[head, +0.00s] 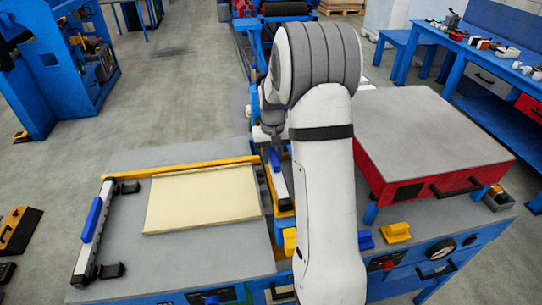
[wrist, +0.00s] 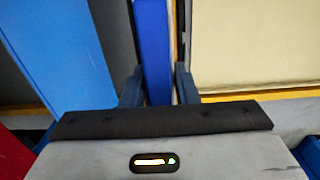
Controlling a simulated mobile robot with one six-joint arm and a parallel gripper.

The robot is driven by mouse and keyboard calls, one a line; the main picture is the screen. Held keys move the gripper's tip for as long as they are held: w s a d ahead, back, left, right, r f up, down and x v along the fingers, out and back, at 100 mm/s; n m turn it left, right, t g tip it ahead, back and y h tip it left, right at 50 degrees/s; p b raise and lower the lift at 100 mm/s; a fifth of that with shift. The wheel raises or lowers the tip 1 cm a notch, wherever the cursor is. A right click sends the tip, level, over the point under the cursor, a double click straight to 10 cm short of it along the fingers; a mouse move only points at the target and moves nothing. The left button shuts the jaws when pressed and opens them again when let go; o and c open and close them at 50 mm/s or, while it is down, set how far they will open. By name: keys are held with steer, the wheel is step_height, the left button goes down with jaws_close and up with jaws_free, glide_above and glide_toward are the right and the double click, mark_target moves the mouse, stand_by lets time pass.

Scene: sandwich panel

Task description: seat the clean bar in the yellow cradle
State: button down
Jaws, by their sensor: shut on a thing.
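My gripper (head: 273,150) is shut on the blue grip of a pale bar (head: 283,187), between the cream panel and my arm. In the wrist view my fingers (wrist: 158,90) stand on both sides of the blue grip (wrist: 154,45). The bar's far end is hidden behind my wrist. A yellow block (head: 290,241) stands near the bar's near end, partly behind my arm, and another yellow block (head: 397,232) stands right of my arm. I cannot tell whether these form the cradle, or whether the held bar touches anything below.
A second bar (head: 95,235) with a blue grip and black end clamps lies along the grey table's left side. A cream panel (head: 202,198) lies beside a yellow strip (head: 182,167). A red press with a grey top (head: 430,130) stands to the right.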

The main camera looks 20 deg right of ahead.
mark_target(271, 151)
steer(key=shift+f, duration=0.1)
steer(key=c, duration=1)
jaws_free()
steer(key=shift+c, duration=0.2)
step_height(271, 151, up, 8)
steer(key=shift+f+b, duration=0.1)
steer(key=shift+b, duration=0.5)
steer(key=shift+s+a+r, duration=0.25)
steer(key=shift+s+r, duration=0.05)
steer(key=s+a+r+n+t, duration=0.1)
steer(key=s+a, duration=0.4)
steer(key=s, duration=0.8)
steer(key=s+a+r+n+t, duration=0.1)
steer(key=s+a, duration=0.5)
steer(key=s, duration=0.7)
step_height(271, 151, up, 2)
steer(key=shift+a+r+t, duration=0.15)
steer(key=shift+t, duration=0.45)
